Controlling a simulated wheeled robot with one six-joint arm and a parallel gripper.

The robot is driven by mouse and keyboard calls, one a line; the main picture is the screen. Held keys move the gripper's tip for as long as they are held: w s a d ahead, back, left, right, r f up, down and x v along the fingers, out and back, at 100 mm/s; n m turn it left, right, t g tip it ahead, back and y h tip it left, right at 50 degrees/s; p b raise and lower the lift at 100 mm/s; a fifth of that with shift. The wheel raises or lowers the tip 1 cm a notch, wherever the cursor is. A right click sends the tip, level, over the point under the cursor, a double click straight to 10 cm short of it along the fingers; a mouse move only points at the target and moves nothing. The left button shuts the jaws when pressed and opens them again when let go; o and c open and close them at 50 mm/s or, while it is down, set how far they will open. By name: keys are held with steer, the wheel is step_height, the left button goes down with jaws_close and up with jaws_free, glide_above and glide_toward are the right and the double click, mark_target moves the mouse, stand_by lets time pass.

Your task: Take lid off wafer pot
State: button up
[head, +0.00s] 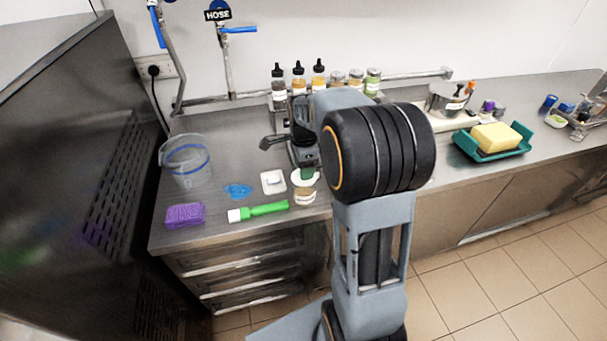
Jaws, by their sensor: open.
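The wafer pot (305,196) is a small clear jar with tan contents, standing near the front edge of the steel counter. A round white lid (298,179) shows at its top; I cannot tell whether it sits flush. A small green part shows over the lid, partly hidden by my arm. My gripper (290,150) is dark and open, just behind and above the pot. My thick arm joint hides its right side, so the gap between fingers and lid is unclear.
A white square dish (273,182), green-handled brush (258,211), blue piece (238,190), purple sponge (185,215) and clear pitcher (186,162) lie to the left. Bottles (298,80) and jars stand behind. A teal tray (465,147) with a yellow block (496,137) is at the right.

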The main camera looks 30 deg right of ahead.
steer(key=shift+f, duration=0.5)
steer(key=shift+c, duration=0.4)
steer(key=c, duration=0.9)
